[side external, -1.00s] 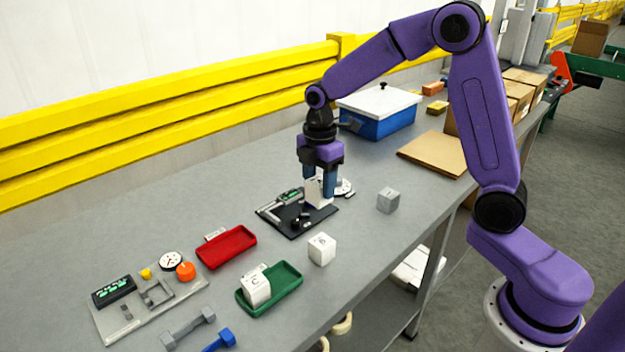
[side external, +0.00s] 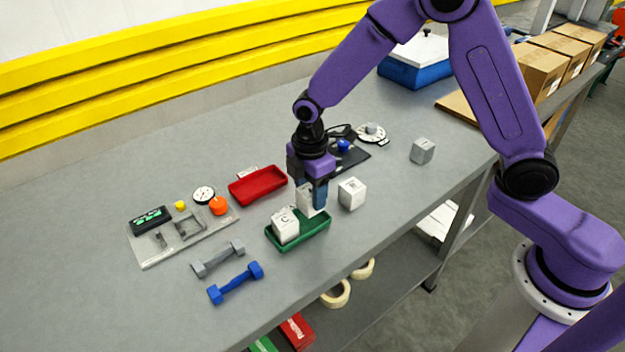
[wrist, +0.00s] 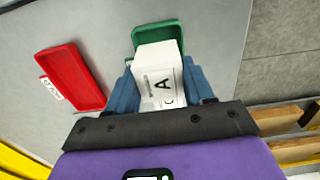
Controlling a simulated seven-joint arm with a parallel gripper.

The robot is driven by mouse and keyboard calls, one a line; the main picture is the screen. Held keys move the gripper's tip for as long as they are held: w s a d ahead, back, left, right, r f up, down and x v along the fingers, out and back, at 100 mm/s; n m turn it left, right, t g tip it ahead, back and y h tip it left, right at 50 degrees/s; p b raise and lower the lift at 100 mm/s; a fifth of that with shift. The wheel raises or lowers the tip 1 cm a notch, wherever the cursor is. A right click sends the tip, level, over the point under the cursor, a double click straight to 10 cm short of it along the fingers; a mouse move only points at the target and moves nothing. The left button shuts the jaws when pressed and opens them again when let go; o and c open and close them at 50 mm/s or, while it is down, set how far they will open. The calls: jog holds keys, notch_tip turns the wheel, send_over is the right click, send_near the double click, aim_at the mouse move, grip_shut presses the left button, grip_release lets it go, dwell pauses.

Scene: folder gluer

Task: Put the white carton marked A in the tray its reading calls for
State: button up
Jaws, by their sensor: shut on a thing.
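The white carton marked A (wrist: 165,80) is between the fingers of my gripper (wrist: 162,88), which is shut on it. In the side view my gripper (side external: 313,198) holds carton A (side external: 305,202) at the right part of the green tray (side external: 322,229). I cannot tell whether the carton touches the tray floor. A white carton marked C (side external: 285,226) sits in the left part of this tray, just beside carton A. The red tray (side external: 258,185) is empty, with a small label behind it. The green tray also shows in the wrist view (wrist: 170,30).
Another white carton (side external: 352,193) stands right of the green tray. A grey cube (side external: 422,151) is farther right. A dark gauge plate (side external: 350,158) lies behind my gripper. A grey instrument plate (side external: 160,255) and two dumbbell-shaped pieces, grey (side external: 218,258) and blue (side external: 236,283), lie left.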

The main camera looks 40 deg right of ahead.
jog(key=shift+f, duration=2.05)
jog(key=o, duration=1.2)
jog(key=shift+c, duration=0.2)
jog(key=shift+r, duration=5)
